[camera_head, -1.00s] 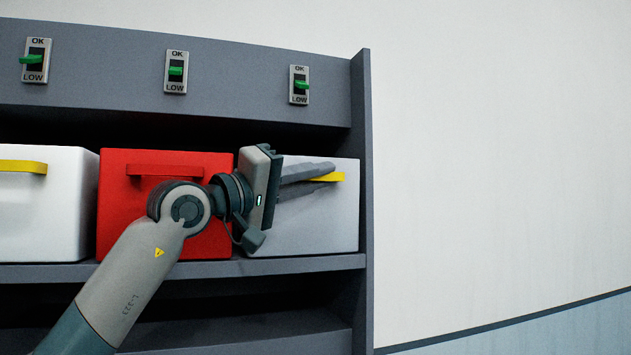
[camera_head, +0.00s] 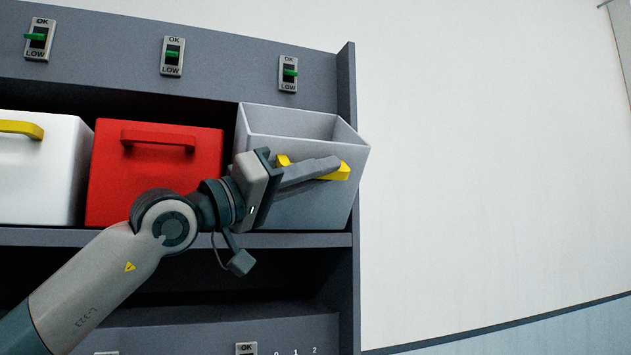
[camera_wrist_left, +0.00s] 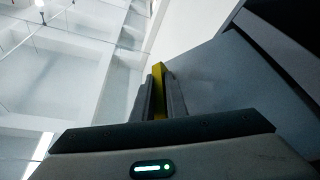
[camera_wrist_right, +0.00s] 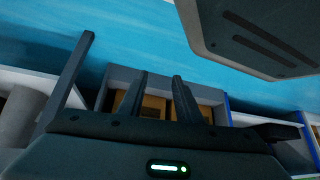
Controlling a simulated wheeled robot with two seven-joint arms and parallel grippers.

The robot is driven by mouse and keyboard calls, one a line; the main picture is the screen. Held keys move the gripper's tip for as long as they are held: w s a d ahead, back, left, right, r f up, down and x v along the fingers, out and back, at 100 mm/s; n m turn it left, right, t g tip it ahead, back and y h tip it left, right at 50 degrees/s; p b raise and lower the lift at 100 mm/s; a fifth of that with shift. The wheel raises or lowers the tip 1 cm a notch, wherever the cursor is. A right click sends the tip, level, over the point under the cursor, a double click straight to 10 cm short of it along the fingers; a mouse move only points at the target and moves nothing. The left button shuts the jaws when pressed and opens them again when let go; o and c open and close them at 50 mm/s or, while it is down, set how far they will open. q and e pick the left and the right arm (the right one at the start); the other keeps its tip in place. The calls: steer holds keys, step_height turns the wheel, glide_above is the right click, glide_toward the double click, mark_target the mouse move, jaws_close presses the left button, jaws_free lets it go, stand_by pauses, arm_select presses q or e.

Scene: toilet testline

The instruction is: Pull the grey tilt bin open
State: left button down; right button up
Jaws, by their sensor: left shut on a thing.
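The grey tilt bin (camera_head: 307,208) is at the right end of the shelf in the head view. It is tipped forward, its top edge leaning out, and its hollow inside shows. Its yellow handle (camera_head: 343,172) is on the front face, partly hidden by my fingers. My left gripper (camera_head: 328,169) is shut on this handle. In the left wrist view, the handle (camera_wrist_left: 159,88) is between the two fingers (camera_wrist_left: 161,95). My right gripper (camera_wrist_right: 160,78) shows only in the right wrist view; its fingers are apart with nothing between them.
A red bin (camera_head: 150,190) and a white bin (camera_head: 40,180) with a yellow handle stand upright to the left. Small OK/LOW indicators (camera_head: 288,74) are on the panel above. The shelf's side panel (camera_head: 346,90) is at the right, with plain wall (camera_head: 480,170) beyond it.

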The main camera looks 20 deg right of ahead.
arm_select(q)
steer(key=shift+s+f+b, duration=0.2)
steer(key=shift+f+b, duration=0.1)
steer(key=shift+f, duration=0.3)
steer(key=shift+s+f+b, duration=0.45)
steer(key=shift+f+b, duration=0.1)
steer(key=shift+b, duration=0.4)
arm_select(e)
steer(key=shift+w+d+f+g, duration=0.25)
steer(key=shift+d+f+g, duration=0.2)
steer(key=shift+d+g, duration=0.05)
arm_select(q)
steer(key=c, duration=2)
jaws_free()
steer(key=shift+c, duration=0.2)
steer(key=shift+a, duration=0.1)
arm_select(e)
steer(key=shift+f, duration=0.15)
